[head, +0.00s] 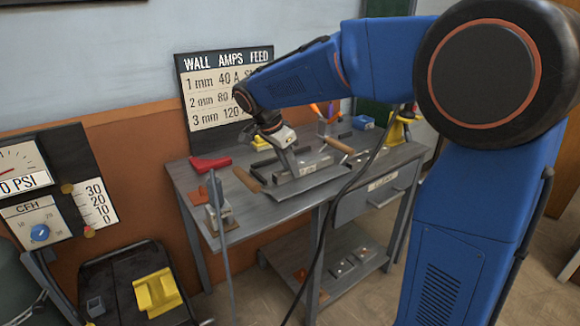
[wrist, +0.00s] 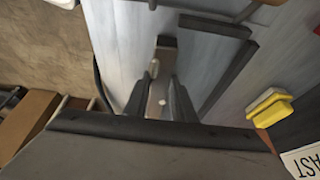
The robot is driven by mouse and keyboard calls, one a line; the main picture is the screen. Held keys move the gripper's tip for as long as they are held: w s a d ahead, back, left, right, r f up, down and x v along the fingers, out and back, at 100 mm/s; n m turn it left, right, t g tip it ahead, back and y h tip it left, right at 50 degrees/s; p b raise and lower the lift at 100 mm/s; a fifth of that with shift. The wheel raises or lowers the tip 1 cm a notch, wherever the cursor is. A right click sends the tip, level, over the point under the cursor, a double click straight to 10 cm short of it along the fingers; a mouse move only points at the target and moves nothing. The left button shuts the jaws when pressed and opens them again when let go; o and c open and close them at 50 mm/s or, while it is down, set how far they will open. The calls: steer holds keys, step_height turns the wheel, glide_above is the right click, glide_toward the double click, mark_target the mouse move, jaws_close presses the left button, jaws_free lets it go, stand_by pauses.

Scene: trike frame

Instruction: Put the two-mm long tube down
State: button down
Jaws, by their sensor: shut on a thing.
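My gripper (wrist: 161,92) is shut on a grey square-section tube, the long tube (wrist: 164,44), which runs between the two dark fingers and out past their tips in the wrist view. In the head view my gripper (head: 291,163) points down over the middle of the grey workbench (head: 240,222). The held tube is hard to make out there, and I cannot tell whether it touches what is below. Its wall thickness cannot be read.
Wooden handles (head: 247,180) and dark flat bars (wrist: 228,70) lie near my gripper. A red item (head: 210,163) is at the bench's left, with a small fixture (head: 220,215) in front. A blue bin (head: 363,122) stands at the back right. The bench's front left is partly clear.

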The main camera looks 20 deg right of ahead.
steer(key=shift+f, duration=0.1)
steer(key=c, duration=1.5)
jaws_free()
steer(key=v, duration=1.2)
steer(key=s+d+f+n+t+y, duration=0.1)
steer(key=s+d+f+n, duration=0.2)
steer(key=s, duration=0.5)
steer(key=s+d+f+n+y, duration=0.1)
steer(key=s+d+n+y, duration=0.1)
steer(key=s+d+n, duration=0.4)
steer(key=s+f+n, duration=0.1)
steer(key=s+f, duration=0.3)
steer(key=s, duration=0.1)
steer(key=s+d+f+n+t+y, duration=0.1)
steer(key=s+f+n, duration=0.1)
steer(key=s+f, duration=0.2)
steer(key=s+d+f+n+t, duration=0.1)
steer(key=s+f+n, duration=0.1)
steer(key=s+f, duration=0.2)
steer(key=shift+s, duration=1.85)
